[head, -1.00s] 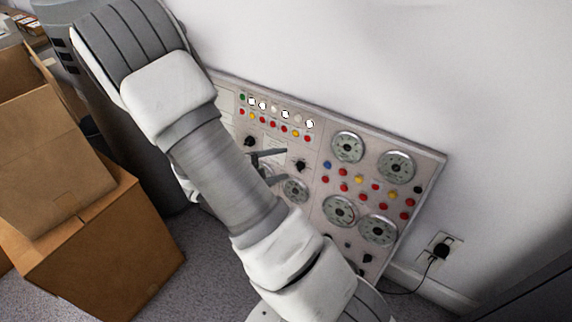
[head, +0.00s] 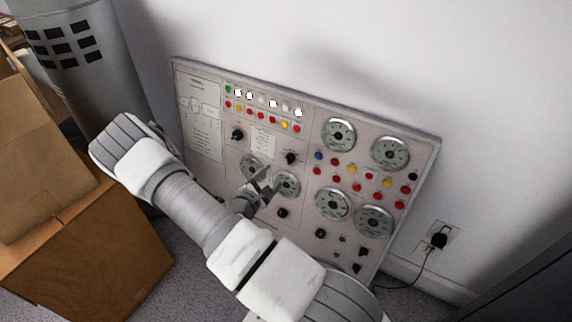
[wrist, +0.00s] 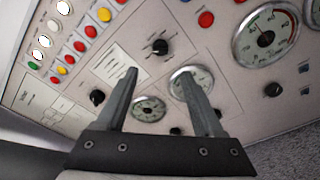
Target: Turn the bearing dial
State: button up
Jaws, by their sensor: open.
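The control panel (head: 310,140) leans against the wall and carries round gauges and black knobs. Their labels are too small to read, so I cannot tell which one is the bearing dial. My gripper (head: 262,182) is open and empty in front of two small gauges, a left one (head: 250,165) and a right one (head: 287,184). In the wrist view my gripper (wrist: 157,73) has its fingers spread, with a black knob (wrist: 160,46) beyond the gap between the tips. One small gauge (wrist: 150,109) shows between the fingers; another (wrist: 192,78) is partly behind the right finger. I cannot tell any contact.
Cardboard boxes (head: 90,245) stand at the left, beside a grey cylinder (head: 85,60). A black plug (head: 438,240) sits in a wall outlet right of the panel. Larger gauges (head: 339,134) and coloured buttons (head: 337,161) fill the panel's right half.

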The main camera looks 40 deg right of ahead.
aim_at(290, 159)
jog(key=b+x, duration=0.2)
jog(key=x, duration=0.9)
jog(key=shift+d+b, duration=0.3)
jog(key=shift+w+f, duration=0.1)
jog(key=shift+w, duration=0.05)
jog(key=shift+c, duration=0.2)
grip_shut()
